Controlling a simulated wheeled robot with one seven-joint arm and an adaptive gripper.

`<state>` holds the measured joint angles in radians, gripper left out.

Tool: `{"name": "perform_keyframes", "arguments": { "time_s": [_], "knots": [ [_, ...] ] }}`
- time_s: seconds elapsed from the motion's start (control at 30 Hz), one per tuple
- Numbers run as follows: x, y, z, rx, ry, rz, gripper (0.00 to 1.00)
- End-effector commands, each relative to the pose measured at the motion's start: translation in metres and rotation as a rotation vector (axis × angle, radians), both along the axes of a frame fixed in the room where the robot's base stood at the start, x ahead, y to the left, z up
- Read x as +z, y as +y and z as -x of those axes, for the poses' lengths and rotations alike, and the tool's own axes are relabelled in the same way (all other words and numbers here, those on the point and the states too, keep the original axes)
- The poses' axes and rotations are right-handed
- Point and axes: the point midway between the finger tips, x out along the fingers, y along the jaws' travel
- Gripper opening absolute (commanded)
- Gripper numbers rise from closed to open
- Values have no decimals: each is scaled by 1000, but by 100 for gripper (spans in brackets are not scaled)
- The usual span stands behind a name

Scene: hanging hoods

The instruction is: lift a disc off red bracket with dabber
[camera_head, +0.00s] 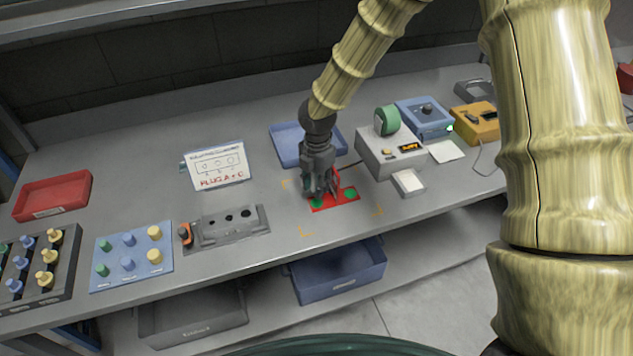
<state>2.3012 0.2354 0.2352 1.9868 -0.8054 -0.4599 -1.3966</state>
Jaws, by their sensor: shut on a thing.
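My gripper (320,190) points down over a red plate-like piece (338,201) on the bench, perhaps the red bracket. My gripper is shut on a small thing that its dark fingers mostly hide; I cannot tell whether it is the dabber. A narrow upright red part (336,181) shows just right of the fingers. One round green spot or disc (350,194) shows on the right of the red piece. Another green one (318,203) is below the fingers, partly covered. Contact between gripper and red piece cannot be made out.
A blue tray (285,140) lies behind my gripper. A grey box with a green roll (387,121) stands right. A sign (216,167), a grey block (230,228) with an orange-and-dark item (185,234), and a blue peg board (132,262) stand left. The front edge is close.

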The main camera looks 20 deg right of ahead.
Motion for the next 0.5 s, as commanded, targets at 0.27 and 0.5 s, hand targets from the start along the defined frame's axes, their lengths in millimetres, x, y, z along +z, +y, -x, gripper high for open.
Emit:
{"name": "perform_keyframes", "arguments": {
  "time_s": [0.27,0.5],
  "knots": [
    [-25,0,0,0,0,0,13],
    [-42,0,0,0,0,0,13]
  ]
}}
